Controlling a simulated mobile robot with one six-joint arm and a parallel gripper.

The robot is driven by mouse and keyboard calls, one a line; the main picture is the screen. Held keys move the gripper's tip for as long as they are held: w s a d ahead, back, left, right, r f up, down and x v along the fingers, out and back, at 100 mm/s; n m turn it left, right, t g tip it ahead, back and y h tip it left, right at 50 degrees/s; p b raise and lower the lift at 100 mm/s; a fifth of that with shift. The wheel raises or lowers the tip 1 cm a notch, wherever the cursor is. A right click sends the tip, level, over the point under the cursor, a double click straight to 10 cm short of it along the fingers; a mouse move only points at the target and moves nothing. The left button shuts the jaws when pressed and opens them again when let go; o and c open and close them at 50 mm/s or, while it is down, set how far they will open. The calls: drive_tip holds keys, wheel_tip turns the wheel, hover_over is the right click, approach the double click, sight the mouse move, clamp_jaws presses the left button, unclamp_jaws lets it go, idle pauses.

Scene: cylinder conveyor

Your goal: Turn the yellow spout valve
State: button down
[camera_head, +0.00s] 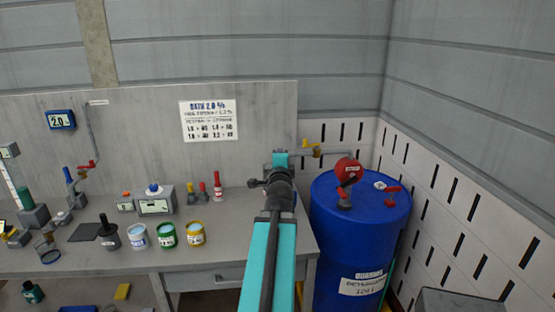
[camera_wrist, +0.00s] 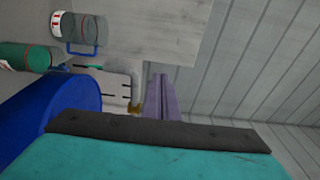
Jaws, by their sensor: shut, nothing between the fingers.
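The yellow spout valve (camera_head: 315,151) sits on a thin grey horizontal pipe against the back wall, just left of and above the blue drum. In the wrist view a small yellow part (camera_wrist: 135,108), likely the same valve, shows right beside my gripper and is partly hidden by it. My gripper (camera_wrist: 161,78) shows in the wrist view as narrow purple-grey fingers, shut and empty. In the head view my arm reaches forward and its end stands just left of the valve. The gripper's fingers are mostly hidden behind my wrist there, and I cannot tell whether they touch the valve.
The blue drum (camera_head: 350,250) stands at right, with a red round part (camera_head: 348,170) and red fittings on top. A workbench (camera_head: 225,262) at left holds several paint cans and small devices. A perforated white panel (camera_head: 470,200) bounds the right side. A sign (camera_head: 208,120) hangs behind.

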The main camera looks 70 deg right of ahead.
drive_tip(key=shift+w+a+b, duration=0.2)
drive_tip(key=shift+a+b, duration=0.15)
drive_tip(key=shift+a, duration=0.05)
drive_tip(key=shift+a, duration=0.1)
drive_tip(key=shift+w, duration=0.1)
idle(0.4)
